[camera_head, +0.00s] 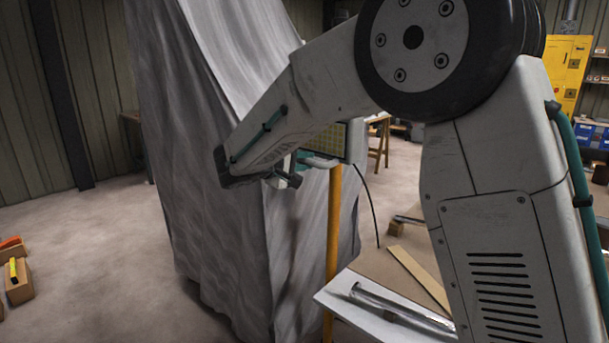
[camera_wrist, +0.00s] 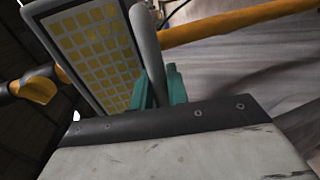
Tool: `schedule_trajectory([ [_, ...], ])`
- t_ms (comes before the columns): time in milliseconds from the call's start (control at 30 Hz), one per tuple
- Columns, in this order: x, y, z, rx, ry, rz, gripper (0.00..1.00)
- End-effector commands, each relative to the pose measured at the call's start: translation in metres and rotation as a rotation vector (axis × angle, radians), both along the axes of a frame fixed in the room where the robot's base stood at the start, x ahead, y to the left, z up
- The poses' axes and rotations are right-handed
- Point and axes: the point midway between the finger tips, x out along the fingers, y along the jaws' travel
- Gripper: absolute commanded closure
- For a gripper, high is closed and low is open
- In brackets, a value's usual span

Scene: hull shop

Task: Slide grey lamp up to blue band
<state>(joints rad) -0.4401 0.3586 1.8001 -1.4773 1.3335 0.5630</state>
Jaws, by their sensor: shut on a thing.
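The grey lamp (camera_head: 331,141) is a flat panel with a grid of yellow squares, on an upright yellow pole (camera_head: 333,225). In the wrist view the lamp (camera_wrist: 95,50) fills the upper left, and the pole (camera_wrist: 235,23) runs to the right behind it. My gripper (camera_head: 293,172) is at the lamp's left side in the head view. In the wrist view its teal fingers (camera_wrist: 160,90) are shut on a grey bar at the lamp's edge. The arm hides part of the lamp and the pole's upper part. I see no blue band in either view.
A large grey draped sheet (camera_head: 215,190) stands close behind the pole and gripper. A table (camera_head: 365,270) with a metal tube and a wooden strip is to the right of the pole. A black cable (camera_head: 374,215) hangs by the lamp. Floor at left is mostly clear.

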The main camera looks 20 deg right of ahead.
Motion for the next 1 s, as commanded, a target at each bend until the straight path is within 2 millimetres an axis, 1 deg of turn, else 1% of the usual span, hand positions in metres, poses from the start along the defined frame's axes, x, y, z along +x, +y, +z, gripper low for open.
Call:
schedule_trajectory([
  [67,0.001,0.0,0.004,0.0,-0.004,0.0,1.0],
  [367,0.001,0.0,0.004,0.0,-0.003,0.002,1.0],
  [400,0.001,0.0,0.004,0.0,-0.003,0.002,0.81],
  [467,0.001,0.0,0.004,0.0,-0.003,0.002,0.65],
  [767,0.0,0.001,0.003,0.001,-0.001,0.001,0.65],
  [867,-0.004,0.008,0.005,0.001,-0.002,0.004,0.65],
  [1000,-0.017,0.027,0.009,0.001,-0.002,0.006,0.65],
])
